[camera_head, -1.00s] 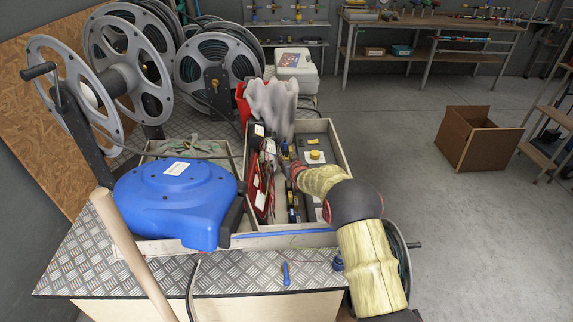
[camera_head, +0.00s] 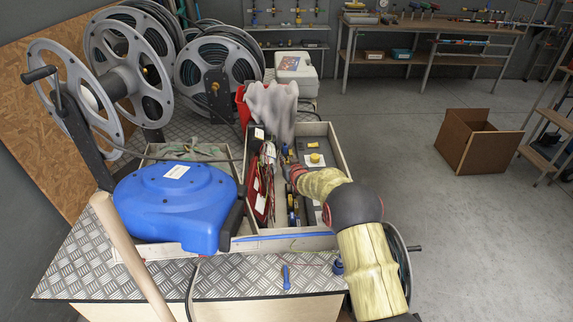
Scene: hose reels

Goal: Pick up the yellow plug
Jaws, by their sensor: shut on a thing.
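A round yellow plug-like piece (camera_head: 315,158) sits on a white patch in the right compartment of the open wooden box (camera_head: 343,165). My gripper (camera_head: 286,158) reaches down into the box from the right, to the left of that yellow piece and apart from it. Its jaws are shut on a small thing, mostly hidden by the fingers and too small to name. A little blue and yellow shows at the fingertips. A smaller yellow patch (camera_head: 311,145) lies just beyond the round piece.
A blue hose reel (camera_head: 175,200) stands left of the box. A grey rag (camera_head: 271,105) hangs over the box's far end. Red-handled tools (camera_head: 261,190) fill the left compartment. A wooden handle (camera_head: 130,255) crosses the front left. A blue screwdriver (camera_head: 286,277) lies on the metal bench top.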

